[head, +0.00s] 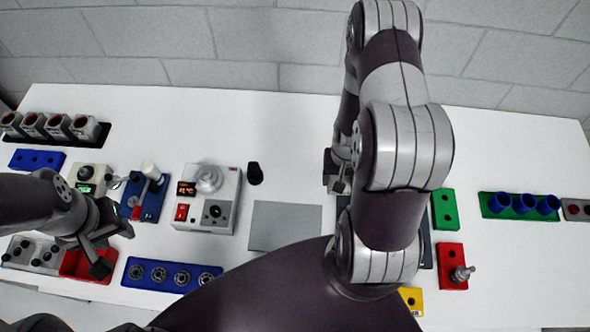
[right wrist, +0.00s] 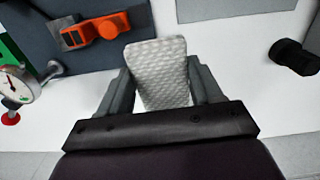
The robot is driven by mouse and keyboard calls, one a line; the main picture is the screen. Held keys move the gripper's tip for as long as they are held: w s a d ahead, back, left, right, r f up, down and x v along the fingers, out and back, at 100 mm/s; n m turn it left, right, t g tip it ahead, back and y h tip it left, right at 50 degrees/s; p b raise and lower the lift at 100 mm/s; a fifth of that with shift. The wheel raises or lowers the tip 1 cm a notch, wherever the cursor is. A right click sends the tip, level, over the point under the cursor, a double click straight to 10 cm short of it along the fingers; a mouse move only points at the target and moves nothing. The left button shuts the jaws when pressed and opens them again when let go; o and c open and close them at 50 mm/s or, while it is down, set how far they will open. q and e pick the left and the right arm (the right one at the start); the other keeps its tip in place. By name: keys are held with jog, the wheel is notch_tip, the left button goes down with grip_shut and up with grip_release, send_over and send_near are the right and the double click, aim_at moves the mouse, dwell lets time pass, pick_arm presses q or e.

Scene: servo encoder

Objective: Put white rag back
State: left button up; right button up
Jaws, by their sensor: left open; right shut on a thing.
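The white rag (right wrist: 160,74), pale with a dimpled texture, stands between the two fingers of my right gripper (right wrist: 160,90) in the right wrist view. The gripper is shut on it, and white table shows around it. In the head view my right gripper (head: 338,172) is at the middle back of the table, largely hidden by my own arm, and the rag cannot be made out clearly there. My left gripper (head: 112,250) is open and empty above the front left, near the red bin (head: 78,266).
A light grey plate (head: 285,226) lies mid-table. A dark mat (right wrist: 95,62) carries an orange tool (right wrist: 95,32), beside a dial gauge (right wrist: 14,88). A black knob-like object (head: 255,173) stands near a white control box (head: 208,198). Green (head: 445,209) and red (head: 451,262) blocks stand right of my arm.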

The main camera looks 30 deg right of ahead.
jog(key=w+a+f+b, duration=0.2)
jog(key=f+b, duration=0.1)
jog(key=w+a+f+b, duration=0.1)
jog(key=f+b, duration=0.1)
jog(key=shift+w+a, duration=0.1)
jog(key=shift+a, duration=0.3)
jog(key=b, duration=0.3)
send_over(300, 191)
jog(key=f, duration=0.2)
jog(key=shift+w+a+f, duration=0.2)
jog(key=shift+w+f, duration=0.15)
jog(key=f+b, duration=0.3)
jog(key=shift+s+d+f, duration=0.15)
jog(key=shift+s, duration=0.2)
jog(key=shift+f, duration=0.1)
jog(key=shift+r, duration=0.2)
jog(key=shift+w+f, duration=0.15)
jog(key=o, duration=1)
pick_arm(q)
notch_tip(300, 191, down, 11)
jog(key=s, duration=0.1)
jog(key=shift+s+d, duration=0.2)
jog(key=shift+d, duration=0.1)
